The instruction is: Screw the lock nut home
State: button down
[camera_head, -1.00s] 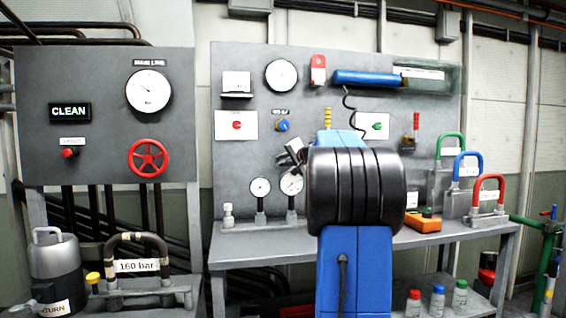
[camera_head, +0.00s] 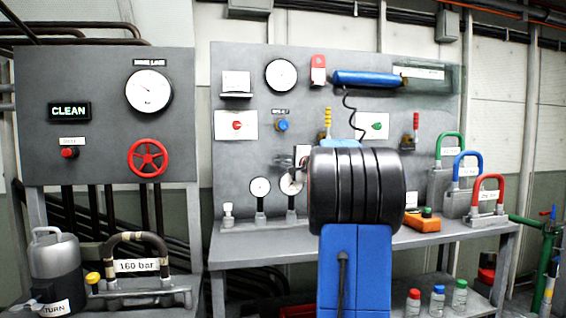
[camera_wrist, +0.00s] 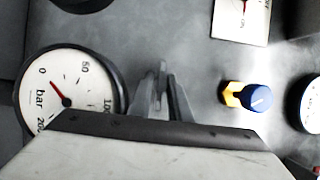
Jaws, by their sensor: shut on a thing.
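A blue knob (camera_head: 282,125) sits on the grey back panel under a small label. In the wrist view the blue knob (camera_wrist: 257,98) has a yellow hex nut (camera_wrist: 232,94) behind it, against the panel. My gripper (camera_head: 301,156) is in front of the panel, below and right of the knob in the head view. In the wrist view my gripper (camera_wrist: 162,72) points at the panel, left of the nut and apart from it. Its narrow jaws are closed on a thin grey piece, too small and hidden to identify.
A bar gauge (camera_wrist: 70,88) fills the wrist view's left side. Small gauges (camera_head: 260,188) stand on the bench below my gripper. A white plate with a red knob (camera_head: 237,125) is left of the blue knob. A blue cylinder with a coiled cord (camera_head: 365,79) hangs above right.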

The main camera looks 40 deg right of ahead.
jog(key=shift+f, duration=0.1)
jog(key=c, duration=1.9)
grip_release()
jog(key=s+a, duration=0.1)
jog(key=s, duration=1)
jog(key=s+a, duration=0.1)
jog(key=s, duration=0.5)
jog(key=shift+s+a, duration=0.15)
jog(key=shift+a, duration=0.2)
jog(key=shift+a, duration=0.1)
